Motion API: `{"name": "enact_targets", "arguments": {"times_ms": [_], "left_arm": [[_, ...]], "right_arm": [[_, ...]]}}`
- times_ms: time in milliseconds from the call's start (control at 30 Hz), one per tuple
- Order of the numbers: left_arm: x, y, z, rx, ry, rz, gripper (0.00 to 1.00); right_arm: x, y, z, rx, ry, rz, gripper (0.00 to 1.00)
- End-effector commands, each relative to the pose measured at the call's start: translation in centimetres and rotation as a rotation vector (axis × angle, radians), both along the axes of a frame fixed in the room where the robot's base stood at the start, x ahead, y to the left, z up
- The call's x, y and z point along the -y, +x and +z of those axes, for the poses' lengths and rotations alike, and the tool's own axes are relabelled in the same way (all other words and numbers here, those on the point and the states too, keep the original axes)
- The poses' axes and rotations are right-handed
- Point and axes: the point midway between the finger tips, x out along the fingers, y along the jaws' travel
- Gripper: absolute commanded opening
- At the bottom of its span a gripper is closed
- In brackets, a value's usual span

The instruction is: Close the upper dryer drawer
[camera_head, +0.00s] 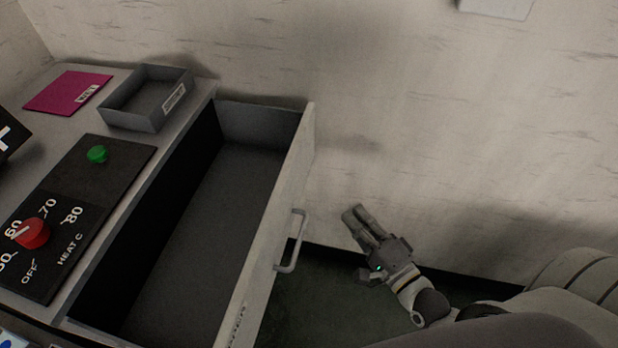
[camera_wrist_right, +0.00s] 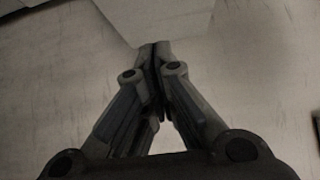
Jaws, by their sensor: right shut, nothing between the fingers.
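The upper dryer drawer (camera_head: 212,240) is pulled out in the head view. It looks empty, with a dark grey floor and a light front panel (camera_head: 283,200). A grey bar handle (camera_head: 292,241) sits on the outer face of that panel. My right gripper (camera_head: 358,212) is to the right of the drawer front and handle, apart from both in the head view. Its fingers are shut together and hold nothing; the closed fingertips also show in the right wrist view (camera_wrist_right: 155,50). My left gripper is not in view.
On the dryer top are a control panel (camera_head: 118,165) with a green button (camera_head: 97,154) and a red knob (camera_head: 32,233), a grey tray (camera_head: 148,97) and a magenta sheet (camera_head: 68,92). A pale wall (camera_head: 440,130) stands behind. Dark floor shows below the gripper.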

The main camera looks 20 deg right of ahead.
Motion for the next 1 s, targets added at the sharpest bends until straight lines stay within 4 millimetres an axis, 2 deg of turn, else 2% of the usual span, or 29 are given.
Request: {"name": "enact_targets", "arguments": {"times_ms": [167, 700, 833, 1000], "left_arm": [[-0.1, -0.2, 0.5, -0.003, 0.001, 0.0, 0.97], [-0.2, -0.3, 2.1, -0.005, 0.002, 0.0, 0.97], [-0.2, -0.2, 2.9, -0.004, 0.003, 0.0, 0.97], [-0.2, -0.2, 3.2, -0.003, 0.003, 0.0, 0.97]], "right_arm": [[-0.3, 1.8, 0.2, 0.003, 0.0, -0.001, 0.0], [-1.9, 9.9, 0.1, 0.001, -0.004, 0.0, 0.0], [-3.7, 10.9, 0.2, 0.0, 0.0, -0.001, 0.0], [-4.9, 11.7, 0.0, 0.0, -0.003, -0.001, 0.0]]}}
